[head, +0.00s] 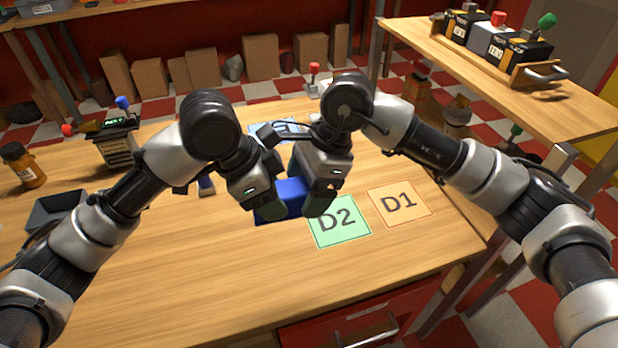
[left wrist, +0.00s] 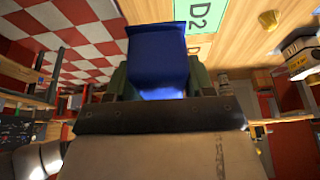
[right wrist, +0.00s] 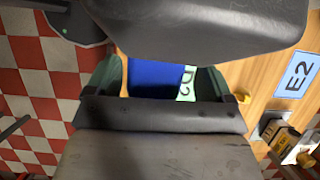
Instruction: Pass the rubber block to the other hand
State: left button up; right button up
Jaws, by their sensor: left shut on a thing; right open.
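The rubber block (head: 283,199) is blue and is held above the table just left of the D2 square. My left gripper (head: 268,210) is shut on it; in the left wrist view the block (left wrist: 157,45) sits between the green fingers and sticks out past them. My right gripper (head: 314,207) is open close beside the block on the right. In the right wrist view the block (right wrist: 157,76) shows between the open fingers, nearer the left one, with a gap at the right. Whether the right fingers touch it I cannot tell.
The green D2 square (head: 340,222) and the orange D1 square (head: 399,204) lie on the table. A grey tray (head: 55,208), an orange bottle (head: 22,165) and a dark device (head: 115,140) stand at the left. The front of the table is clear.

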jog(key=c, duration=0.9)
pick_arm(q)
jog(key=o, duration=0.7)
pick_arm(e)
jog(key=shift+c, duration=1.2)
pick_arm(q)
jog(key=o, duration=0.3)
